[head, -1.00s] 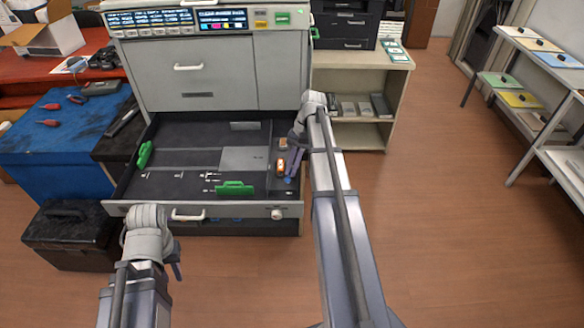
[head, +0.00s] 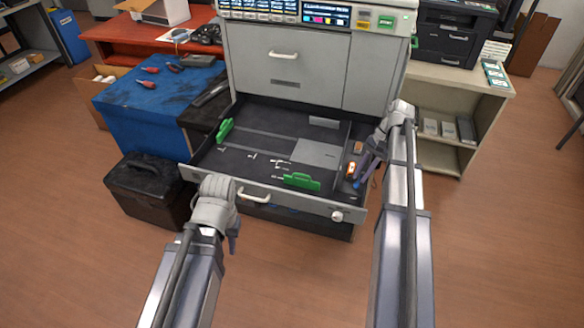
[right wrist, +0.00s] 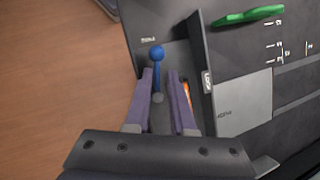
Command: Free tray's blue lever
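The blue lever (right wrist: 156,53) has a round blue knob on a thin shaft and stands in the narrow side compartment of the open paper tray (head: 250,145). In the head view only a small blue spot of the lever (head: 357,184) shows beside my right fingers. My right gripper (right wrist: 161,80) is open, with one finger on each side of the shaft and gaps visible between. In the head view the right gripper (head: 366,170) reaches down into the tray's right compartment. My left gripper (head: 233,240) hangs in front of the tray, left of its handle; its opening cannot be made out.
An orange part (right wrist: 187,94) lies in the compartment near my right finger. A dividing wall (right wrist: 201,65) runs beside it. Green guides (head: 301,181) stand in the tray. A black toolbox (head: 148,186) is on the floor at left; a shelf (head: 440,155) stands at right.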

